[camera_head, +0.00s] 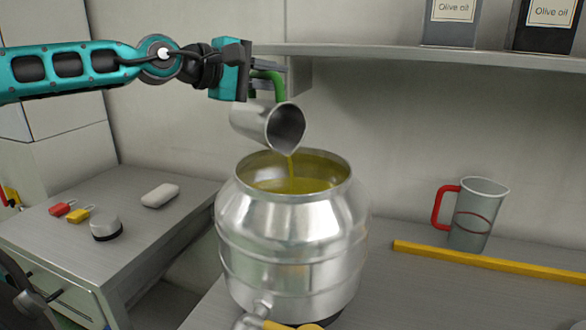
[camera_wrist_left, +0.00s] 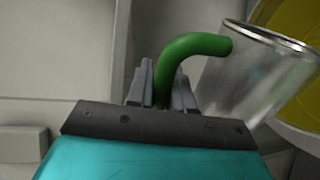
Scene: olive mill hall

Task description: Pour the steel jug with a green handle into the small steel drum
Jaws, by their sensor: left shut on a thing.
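The steel jug (camera_head: 268,124) is tipped steeply in the head view, its mouth facing down and right. A thin yellow-green stream runs from its lip into the open small steel drum (camera_head: 293,225). The drum stands upright and holds yellow-green liquid. My left gripper (camera_head: 262,80) is shut on the jug's green handle (camera_head: 274,82), above the drum's left rim. In the left wrist view, the fingers (camera_wrist_left: 162,85) close around the green handle (camera_wrist_left: 190,50), with the jug's body (camera_wrist_left: 262,80) to the right and part of the drum (camera_wrist_left: 290,20) behind. My right gripper is not in view.
A shelf (camera_head: 430,55) with oil tins (camera_head: 452,22) runs above. A lower side table (camera_head: 130,240) at left holds padlocks (camera_head: 78,214) and small items.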

